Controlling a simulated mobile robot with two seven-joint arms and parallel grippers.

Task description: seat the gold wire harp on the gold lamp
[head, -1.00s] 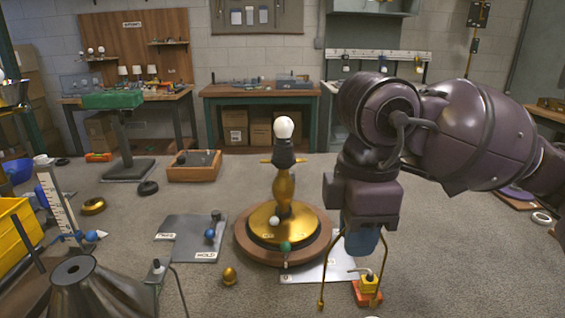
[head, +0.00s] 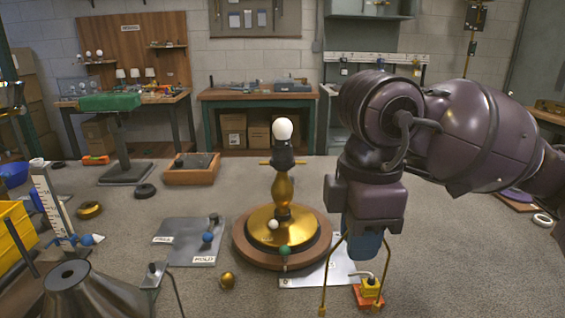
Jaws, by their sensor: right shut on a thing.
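The gold lamp (head: 283,192) stands upright on a round wooden turntable (head: 240,244), with a white bulb (head: 283,129) on its dark socket. A short gold crosspiece (head: 267,163) sticks out on both sides below the socket. My right gripper (head: 364,246) points down to the right of the lamp and is shut on the gold wire harp (head: 327,278). The harp's two legs hang down and apart below the gripper; its top is hidden by the gripper. The harp is apart from the lamp. My left gripper is not in view.
An orange-and-yellow block (head: 369,291) stands below the harp. A dark cone shade (head: 85,292) is at lower left.

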